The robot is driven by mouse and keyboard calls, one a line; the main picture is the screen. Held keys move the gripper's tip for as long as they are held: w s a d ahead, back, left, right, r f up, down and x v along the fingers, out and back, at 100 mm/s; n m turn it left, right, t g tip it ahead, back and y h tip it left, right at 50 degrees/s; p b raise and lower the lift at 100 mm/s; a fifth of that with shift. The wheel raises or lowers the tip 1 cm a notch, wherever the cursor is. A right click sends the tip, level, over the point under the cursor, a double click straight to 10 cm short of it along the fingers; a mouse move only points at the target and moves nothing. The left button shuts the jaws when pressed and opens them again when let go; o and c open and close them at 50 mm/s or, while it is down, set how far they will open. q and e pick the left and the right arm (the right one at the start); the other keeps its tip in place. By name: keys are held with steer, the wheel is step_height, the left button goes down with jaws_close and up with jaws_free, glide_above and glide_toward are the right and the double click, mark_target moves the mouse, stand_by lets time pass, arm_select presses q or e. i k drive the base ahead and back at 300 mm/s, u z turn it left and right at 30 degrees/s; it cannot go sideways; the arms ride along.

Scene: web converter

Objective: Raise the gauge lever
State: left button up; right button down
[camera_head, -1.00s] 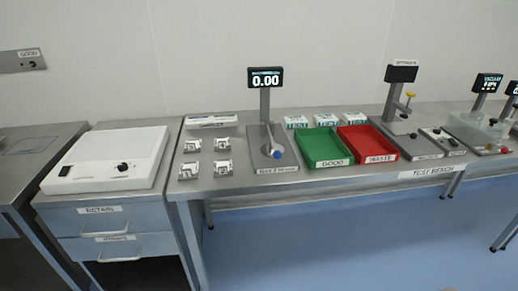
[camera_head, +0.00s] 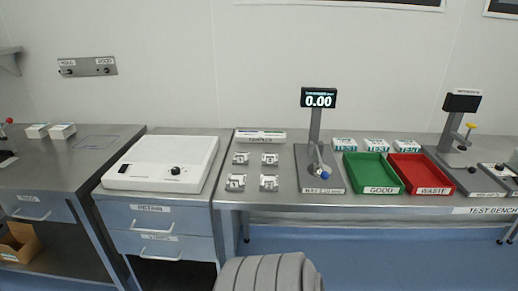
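The gauge stands on the test bench with a dark display (camera_head: 318,98) reading 0.00 on a grey post above a flat metal base (camera_head: 334,182). Its lever, with a blue knob (camera_head: 326,171), sits low on the base, slanting down toward the front. Neither gripper shows in the head view. A grey ribbed part of my own body is at the bottom middle.
Several small metal samples (camera_head: 269,159) lie left of the gauge. A green GOOD tray (camera_head: 372,174) and a red WASTE tray (camera_head: 419,175) stand to its right, with white TEST boxes (camera_head: 376,145) behind. A white device (camera_head: 162,164) sits on the drawer cabinet (camera_head: 158,220).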

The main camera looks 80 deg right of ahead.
mark_target(319, 167)
steer(key=u, duration=0.1)
steer(key=k, duration=1.25)
steer(key=z, duration=1.25)
